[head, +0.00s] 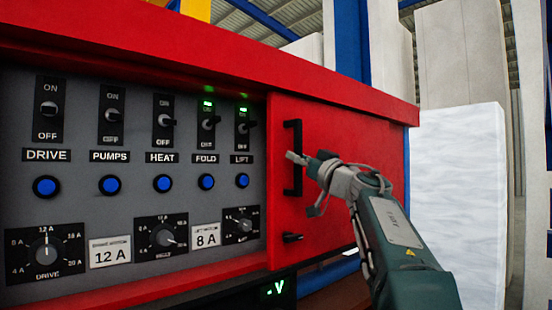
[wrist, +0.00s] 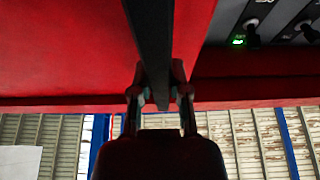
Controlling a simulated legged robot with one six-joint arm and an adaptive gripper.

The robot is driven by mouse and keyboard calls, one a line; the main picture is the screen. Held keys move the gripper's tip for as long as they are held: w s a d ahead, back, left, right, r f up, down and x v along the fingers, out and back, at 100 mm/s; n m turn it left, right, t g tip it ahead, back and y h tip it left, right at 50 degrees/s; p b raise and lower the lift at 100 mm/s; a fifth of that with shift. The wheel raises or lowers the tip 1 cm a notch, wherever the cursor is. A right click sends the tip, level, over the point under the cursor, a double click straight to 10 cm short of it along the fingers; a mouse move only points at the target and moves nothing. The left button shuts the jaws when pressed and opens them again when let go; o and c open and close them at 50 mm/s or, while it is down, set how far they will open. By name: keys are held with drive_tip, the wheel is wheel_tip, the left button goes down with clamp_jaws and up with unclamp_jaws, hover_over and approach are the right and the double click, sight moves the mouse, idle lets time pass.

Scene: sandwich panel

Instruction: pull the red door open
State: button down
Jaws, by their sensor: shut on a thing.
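The red door (head: 340,225) is at the right end of the red-framed panel in the head view. Its black vertical bar handle (head: 298,136) is near the door's left edge. My gripper (head: 299,158) reaches in from the right and is shut on the handle at about mid-height. In the wrist view, the dark handle bar (wrist: 152,40) runs down between the two fingers of my gripper (wrist: 160,92). The red door (wrist: 70,50) fills the upper left there. A small black latch (head: 292,238) sits on the door below the handle. I cannot tell whether the door stands slightly ajar.
The grey control panel (head: 75,205) left of the door carries switches, blue buttons and dials. Green lights glow above FOLD and LIFT. A red top ledge (head: 200,45) overhangs the panel. A large pale block (head: 460,190) stands to the right, behind my arm.

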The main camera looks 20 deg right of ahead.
drive_tip(key=d, duration=0.2)
drive_tip(key=w+d, duration=0.1)
drive_tip(key=shift+w+d+r, duration=0.1)
drive_tip(key=shift+w+d, duration=0.05)
drive_tip(key=shift+d, duration=0.25)
drive_tip(key=c, duration=0.6)
unclamp_jaws()
drive_tip(key=shift+a, duration=0.1)
drive_tip(key=v, duration=1.2)
drive_tip(key=shift+a, duration=0.1)
